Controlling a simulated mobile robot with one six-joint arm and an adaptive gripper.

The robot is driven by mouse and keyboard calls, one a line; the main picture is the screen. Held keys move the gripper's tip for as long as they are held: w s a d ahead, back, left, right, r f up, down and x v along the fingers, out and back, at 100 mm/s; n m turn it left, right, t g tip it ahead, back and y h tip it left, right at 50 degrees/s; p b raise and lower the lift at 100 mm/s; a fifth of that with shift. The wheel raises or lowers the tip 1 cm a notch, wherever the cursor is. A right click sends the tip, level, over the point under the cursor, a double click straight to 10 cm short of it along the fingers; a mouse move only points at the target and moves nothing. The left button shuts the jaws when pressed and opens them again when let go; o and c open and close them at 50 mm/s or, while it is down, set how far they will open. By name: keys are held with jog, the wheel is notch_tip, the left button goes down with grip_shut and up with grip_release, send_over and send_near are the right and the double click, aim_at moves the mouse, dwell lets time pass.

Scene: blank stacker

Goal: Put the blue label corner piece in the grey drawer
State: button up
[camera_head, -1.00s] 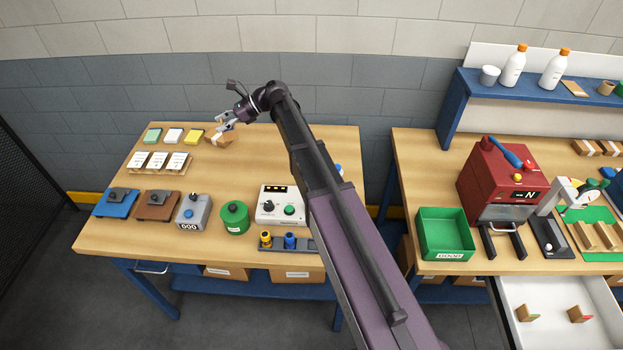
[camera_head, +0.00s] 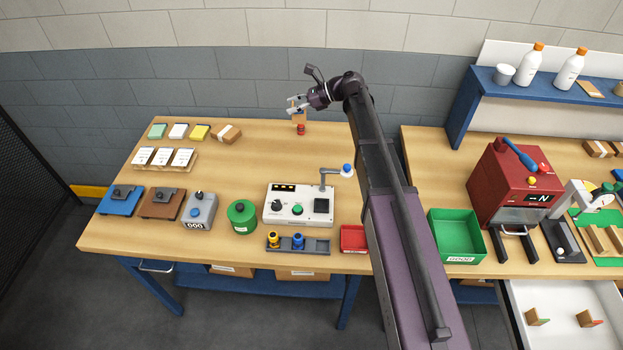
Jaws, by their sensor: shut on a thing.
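My gripper (camera_head: 296,106) is at the far side of the left bench, above its back edge. It is shut on a small tan piece (camera_head: 299,117), which hangs close above a small red object. The piece's label is too small to make out, so I cannot tell whether it is the blue label corner piece. The pale grey drawer (camera_head: 552,297) under the right bench is pulled open. Inside it stand a corner piece with a green label (camera_head: 536,317) and one with a red label (camera_head: 588,319).
The small red object (camera_head: 301,130) stands on the left bench (camera_head: 330,150). My arm crosses between the benches. A green bin (camera_head: 456,238) and a red machine (camera_head: 510,185) stand on the right bench. A control box (camera_head: 298,204) and a red tray (camera_head: 353,238) are at the left bench's front.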

jog(key=shift+w+d, duration=0.1)
jog(key=shift+d, duration=0.05)
jog(key=shift+w+f, duration=0.1)
jog(key=s+d+f+b, duration=0.1)
jog(key=d+f+b, duration=0.2)
jog(key=f+b, duration=0.5)
jog(key=s+d+f+t+b, duration=0.1)
jog(key=d+f+b, duration=0.3)
jog(key=f+b, duration=0.3)
jog(key=shift+d+f+m+b, duration=0.2)
jog(key=shift+f+m+b, duration=0.2)
jog(key=shift+b, duration=0.15)
jog(key=shift+s, duration=0.1)
jog(key=shift+f, duration=0.1)
